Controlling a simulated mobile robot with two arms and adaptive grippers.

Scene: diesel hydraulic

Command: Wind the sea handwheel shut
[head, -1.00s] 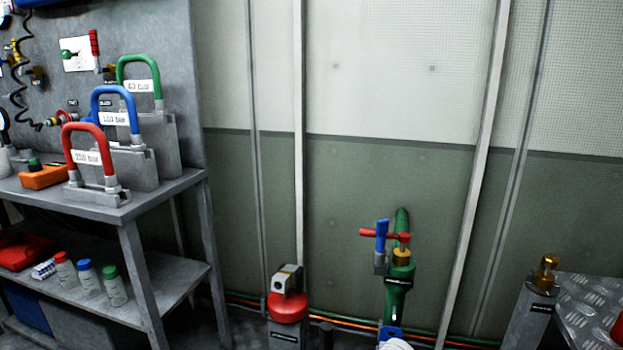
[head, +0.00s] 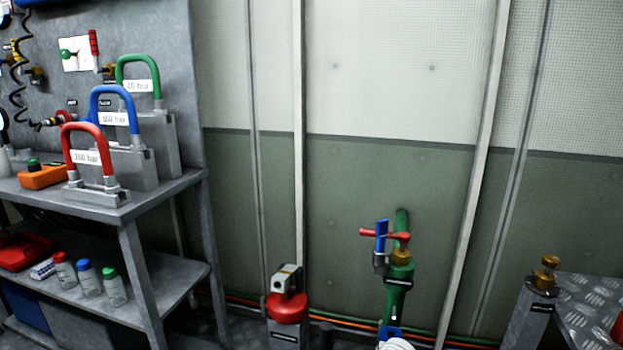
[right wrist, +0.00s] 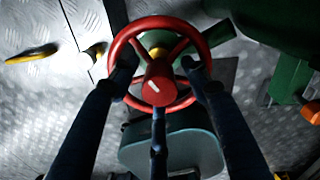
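A red handwheel (right wrist: 118,52) fills the upper middle of the right wrist view, with a red hub that bears a white mark. My right gripper (right wrist: 160,72) is over it with its dark fingers spread. One fingertip overlaps each side of the wheel, and a third finger points at the hub from below. Gaps show between the side fingers and the hub; I cannot tell if they touch the rim. No label naming the wheel is legible.
Green machine parts (right wrist: 290,75) stand right of the wheel, and a dark teal block (right wrist: 190,148) sits below it. In the head view, a grey bench (head: 150,202) stands left. A green valve with a red bar (head: 398,275) stands by the wall.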

